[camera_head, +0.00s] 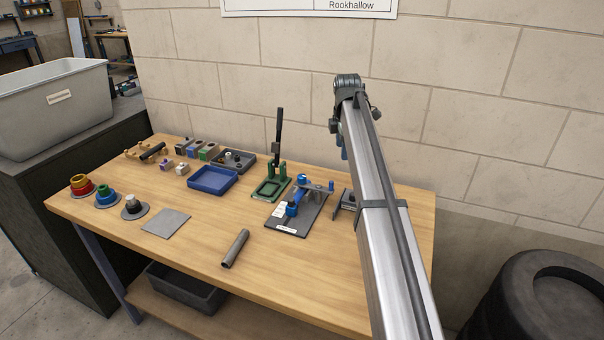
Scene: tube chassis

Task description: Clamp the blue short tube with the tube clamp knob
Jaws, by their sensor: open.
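A dark fixture plate (308,222) lies on the right half of the bench and carries small clamp parts. Blue parts stand on it: a slanted blue piece (301,180) at the back and an upright blue piece (292,209) nearer the front. I cannot tell for certain which is the short tube and which is the clamp knob, or whether the tube is clamped. My gripper (344,150) is high behind and right of the plate, apart from it. My arm hides most of it.
A green press (270,189) with a tall black lever stands left of the plate. A blue tray (212,181) is farther left. A loose grey tube (235,248) lies in front, by a grey mat (166,223). My arm covers the bench's right side.

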